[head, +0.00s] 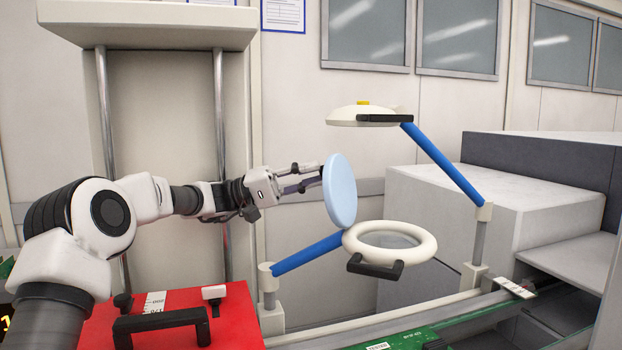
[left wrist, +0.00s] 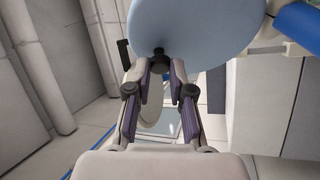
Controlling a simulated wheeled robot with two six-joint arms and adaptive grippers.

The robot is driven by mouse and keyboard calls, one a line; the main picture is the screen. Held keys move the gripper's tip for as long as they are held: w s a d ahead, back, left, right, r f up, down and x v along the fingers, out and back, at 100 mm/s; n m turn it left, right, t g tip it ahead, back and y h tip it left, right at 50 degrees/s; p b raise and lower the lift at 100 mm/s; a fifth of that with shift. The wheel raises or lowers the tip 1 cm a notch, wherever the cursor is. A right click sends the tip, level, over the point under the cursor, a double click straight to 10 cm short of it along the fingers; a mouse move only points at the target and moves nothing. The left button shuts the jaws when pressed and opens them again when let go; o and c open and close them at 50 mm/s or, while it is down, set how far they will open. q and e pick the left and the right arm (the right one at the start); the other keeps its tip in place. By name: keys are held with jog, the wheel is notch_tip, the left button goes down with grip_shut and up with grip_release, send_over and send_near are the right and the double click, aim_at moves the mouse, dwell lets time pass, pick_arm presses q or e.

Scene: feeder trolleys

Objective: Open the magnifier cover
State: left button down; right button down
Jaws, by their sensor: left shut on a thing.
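The magnifier cover (head: 341,191) is a light blue disc standing nearly upright at the left edge of the white magnifier ring (head: 428,244). The ring's lens is uncovered, and a black handle (head: 375,267) sits at its front. My left gripper (head: 318,177) reaches the cover's left face. In the left wrist view the cover (left wrist: 200,25) fills the top, and my left gripper (left wrist: 161,75) is shut on the black knob (left wrist: 157,61) at its edge. The head view does not show the knob clearly. My right gripper is not in view.
A blue arm (head: 307,254) carries the magnifier from a post. A white lamp (head: 362,117) hangs above on another blue arm (head: 443,166). A red case (head: 240,315) stands at the lower left, grey machine blocks (head: 480,195) at right, and a green board (head: 400,340) in front.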

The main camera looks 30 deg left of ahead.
pick_arm(q)
jog(key=shift+d+f, duration=0.15)
jog(key=shift+f, duration=0.1)
jog(key=c, duration=1.1)
grip_release()
jog(key=shift+o, duration=0.8)
jog(key=shift+w+d, duration=0.15)
jog(key=shift+w, duration=0.15)
notch_tip(320, 180, up, 10)
